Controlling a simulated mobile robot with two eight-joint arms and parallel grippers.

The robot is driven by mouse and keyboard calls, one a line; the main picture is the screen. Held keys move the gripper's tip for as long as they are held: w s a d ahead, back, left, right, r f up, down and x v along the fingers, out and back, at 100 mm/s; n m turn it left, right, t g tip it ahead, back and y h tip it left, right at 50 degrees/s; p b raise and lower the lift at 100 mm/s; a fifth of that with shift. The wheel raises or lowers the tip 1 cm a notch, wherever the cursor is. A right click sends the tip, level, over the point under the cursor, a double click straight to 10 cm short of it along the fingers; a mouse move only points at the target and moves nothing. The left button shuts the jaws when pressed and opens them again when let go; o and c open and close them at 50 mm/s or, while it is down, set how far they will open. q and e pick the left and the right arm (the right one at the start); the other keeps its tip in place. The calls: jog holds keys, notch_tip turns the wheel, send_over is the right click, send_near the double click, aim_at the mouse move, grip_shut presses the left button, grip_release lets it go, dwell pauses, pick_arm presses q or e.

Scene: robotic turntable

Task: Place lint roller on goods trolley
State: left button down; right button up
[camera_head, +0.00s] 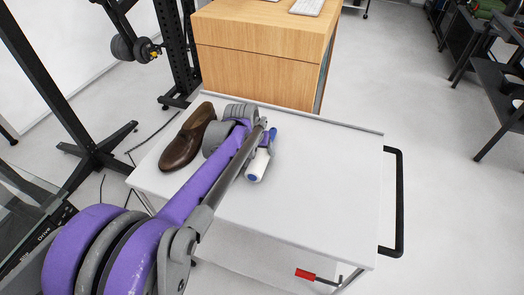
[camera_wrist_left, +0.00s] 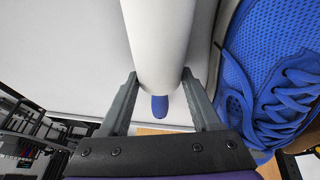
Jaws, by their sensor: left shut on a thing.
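The lint roller (camera_head: 257,166) is a white cylinder with blue ends, over the middle-left of the white goods trolley (camera_head: 320,190). My left gripper (camera_head: 266,143) is shut on the lint roller. In the left wrist view the white roller (camera_wrist_left: 168,40) lies between the two grey fingers of the gripper (camera_wrist_left: 161,76). I cannot tell whether the roller touches the trolley top. The arm hides part of the trolley. My right gripper is not in view.
A brown shoe (camera_head: 188,138) is on the trolley's left. A blue laced shoe (camera_wrist_left: 270,80) is close to the roller in the wrist view. A wooden cabinet (camera_head: 262,60) stands behind the trolley. Its black handle (camera_head: 399,205) is at right. The right trolley top is clear.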

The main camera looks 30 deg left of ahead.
pick_arm(q)
jog(key=shift+c, duration=0.5)
grip_release()
jog(key=shift+f, duration=0.1)
jog(key=shift+r, duration=0.25)
jog(key=p+v, duration=0.1)
jog(key=v, duration=1.1)
jog(key=shift+f, duration=0.15)
